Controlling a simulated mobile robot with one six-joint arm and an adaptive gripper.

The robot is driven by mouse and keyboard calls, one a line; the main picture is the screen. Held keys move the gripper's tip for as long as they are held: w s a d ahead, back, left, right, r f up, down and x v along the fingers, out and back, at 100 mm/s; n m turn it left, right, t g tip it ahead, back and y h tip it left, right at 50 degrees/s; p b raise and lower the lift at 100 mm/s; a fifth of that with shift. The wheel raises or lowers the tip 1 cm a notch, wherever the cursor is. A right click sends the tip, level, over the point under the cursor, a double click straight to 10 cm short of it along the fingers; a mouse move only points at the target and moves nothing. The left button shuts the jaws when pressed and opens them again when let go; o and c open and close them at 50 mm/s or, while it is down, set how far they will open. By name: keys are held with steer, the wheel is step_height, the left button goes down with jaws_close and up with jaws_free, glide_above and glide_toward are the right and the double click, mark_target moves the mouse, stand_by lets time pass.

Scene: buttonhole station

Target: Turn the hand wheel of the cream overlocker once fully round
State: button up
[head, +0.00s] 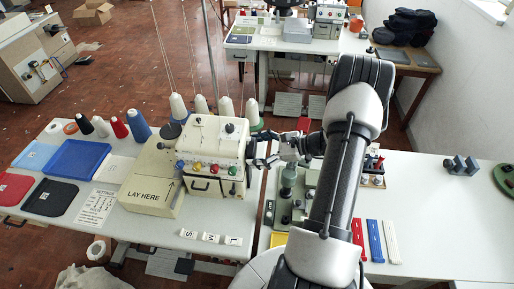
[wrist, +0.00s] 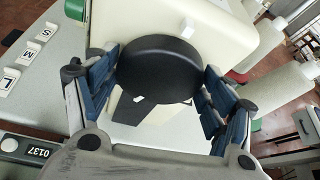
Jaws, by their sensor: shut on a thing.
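The cream overlocker (head: 217,135) stands on the left table in the head view, with coloured knobs on its front. Its black hand wheel (wrist: 158,68) fills the middle of the wrist view, on the side of the cream body (wrist: 120,18). My gripper (wrist: 160,78) has its blue-padded fingers on the left and right of the wheel's rim and is shut on it. In the head view my gripper (head: 262,149) reaches the machine's right side from the right, and mostly hides the wheel. I cannot tell how far the wheel is turned.
Thread cones (head: 201,105) stand behind the machine, with threads rising from them. The box marked LAY HERE (head: 150,196) is at its left. S, M and L tags (head: 211,238) lie in front. A green fixture (head: 289,178) stands near my arm on the right table.

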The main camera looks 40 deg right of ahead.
steer(key=shift+w+d+m+g+y+p, duration=0.1)
steer(key=shift+m+g+y+p, duration=0.15)
steer(key=shift+m+g+y, duration=0.5)
steer(key=shift+w+d+m+g+y+p, duration=0.1)
steer(key=shift+m+y+p, duration=0.2)
steer(key=shift+m, duration=0.8)
steer(key=shift+m+g+y+p, duration=0.2)
steer(key=shift+m+g+y, duration=0.3)
steer(key=shift+m, duration=0.45)
steer(key=shift+y, duration=0.25)
steer(key=o, duration=1.1)
steer(key=shift+c, duration=0.2)
step_height(320, 180, up, 10)
